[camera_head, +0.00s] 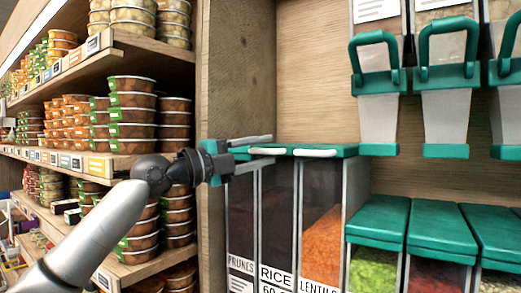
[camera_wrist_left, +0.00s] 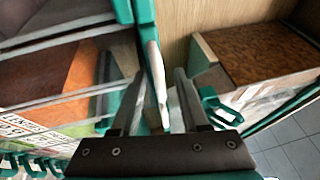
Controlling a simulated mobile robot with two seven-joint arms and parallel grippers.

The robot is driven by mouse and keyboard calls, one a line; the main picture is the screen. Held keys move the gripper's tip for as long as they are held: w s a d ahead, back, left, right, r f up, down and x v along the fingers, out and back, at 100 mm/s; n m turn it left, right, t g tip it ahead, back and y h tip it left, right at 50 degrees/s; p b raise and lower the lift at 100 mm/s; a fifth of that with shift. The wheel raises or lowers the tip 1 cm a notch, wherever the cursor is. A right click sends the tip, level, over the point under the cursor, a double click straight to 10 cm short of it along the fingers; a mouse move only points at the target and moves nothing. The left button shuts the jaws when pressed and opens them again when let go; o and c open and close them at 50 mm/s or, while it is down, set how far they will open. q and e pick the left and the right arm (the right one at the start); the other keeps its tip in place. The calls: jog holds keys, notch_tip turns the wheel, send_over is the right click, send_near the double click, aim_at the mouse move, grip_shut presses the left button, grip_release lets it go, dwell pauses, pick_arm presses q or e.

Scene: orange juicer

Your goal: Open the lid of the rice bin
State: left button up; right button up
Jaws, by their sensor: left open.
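The rice bin (camera_head: 275,225) is the narrow dark-fronted bin labelled RICE, between the prunes and lentils bins. Its green lid lies flat, with a white handle (camera_head: 268,151) along the front. My left gripper (camera_head: 254,153) is at lid height, reaching in from the left across the prunes bin towards this handle. In the left wrist view, my left gripper (camera_wrist_left: 158,98) is open, with a white handle (camera_wrist_left: 157,80) between its two fingers. A gap shows on the right of the handle; contact on the left is unclear. My right gripper is not in view.
The prunes bin (camera_head: 240,215) is left of the rice bin, the lentils bin (camera_head: 321,240) right. Green-handled dispensers (camera_head: 447,85) hang at upper right above green-lidded bins (camera_head: 378,220). A wooden panel (camera_head: 222,70) and shelves with stacked tubs (camera_head: 131,110) stand close on the left.

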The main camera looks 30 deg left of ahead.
pick_arm(q)
jog(key=shift+c, duration=0.2)
grip_shut()
dwell(1.1)
